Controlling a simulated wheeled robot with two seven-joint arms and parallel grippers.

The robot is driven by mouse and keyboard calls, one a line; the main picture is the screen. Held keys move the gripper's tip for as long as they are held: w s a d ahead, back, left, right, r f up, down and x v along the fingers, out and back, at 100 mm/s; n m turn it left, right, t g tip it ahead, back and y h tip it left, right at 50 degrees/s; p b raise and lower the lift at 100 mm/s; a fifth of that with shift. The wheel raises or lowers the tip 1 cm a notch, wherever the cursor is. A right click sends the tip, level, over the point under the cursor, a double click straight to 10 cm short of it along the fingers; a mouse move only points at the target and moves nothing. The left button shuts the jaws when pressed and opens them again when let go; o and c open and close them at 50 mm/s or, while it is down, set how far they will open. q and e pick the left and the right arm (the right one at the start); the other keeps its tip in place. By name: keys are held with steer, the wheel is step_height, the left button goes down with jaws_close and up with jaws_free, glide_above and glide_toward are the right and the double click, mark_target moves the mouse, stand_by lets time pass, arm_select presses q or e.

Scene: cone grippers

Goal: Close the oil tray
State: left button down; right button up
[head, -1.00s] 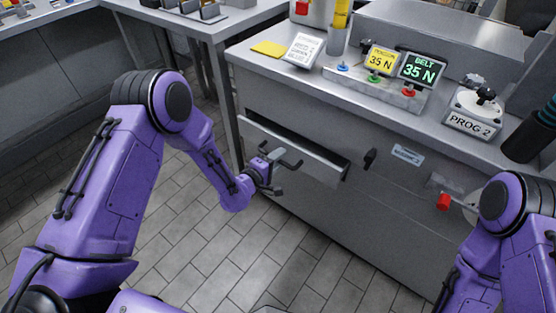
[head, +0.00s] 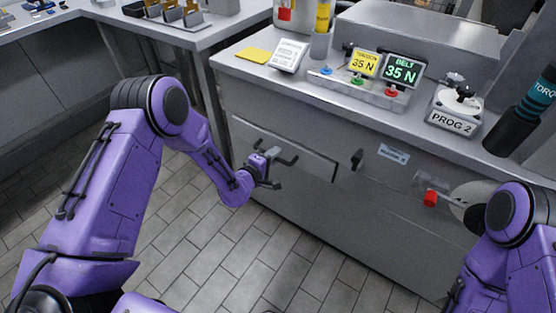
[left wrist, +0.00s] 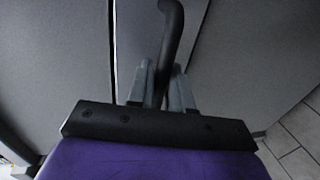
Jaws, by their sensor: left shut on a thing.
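My left gripper (head: 270,172) is at the middle of that front. In the left wrist view, its two grey fingers (left wrist: 162,88) are shut on the tray's dark curved handle (left wrist: 173,30), one on each side. The fingers hide part of the handle. My right arm shows at the right edge, but its gripper is out of view.
The cabinet top holds a button panel with two 35 N displays (head: 402,70), a PROG 2 box (head: 455,105) and a dark bottle (head: 525,115). A black knob (head: 357,159) and a red knob (head: 430,198) stick out right of the tray. The tiled floor (head: 230,255) in front is clear.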

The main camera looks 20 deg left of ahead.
arm_select(q)
steer(key=c, duration=1.2)
jaws_free()
steer(key=shift+w, duration=0.15)
steer(key=p+v, duration=0.1)
steer(key=v, duration=0.9)
steer(key=shift+s, duration=0.3)
steer(key=shift+a, duration=0.1)
steer(key=s+a+f+m+g+y, duration=0.2)
steer(key=s+f+m+g+y, duration=0.1)
steer(key=s+f, duration=0.35)
steer(key=s+a+f+m+g+y, duration=0.25)
steer(key=s+f+g, duration=0.2)
steer(key=s, duration=0.25)
steer(key=s+a+f+m+g+y, duration=0.1)
steer(key=s+f+g, duration=0.1)
steer(key=s, duration=0.7)
steer(key=s+a+f+m+g+y, duration=0.1)
steer(key=s+a+f+m+g, duration=0.15)
steer(key=s, duration=0.55)
step_height(320, 180, up, 15)
steer(key=p, duration=1.6)
steer(key=shift+w+d+r+n, duration=0.25)
steer(key=shift+w+d+n, duration=0.15)
steer(key=shift+w, duration=0.05)
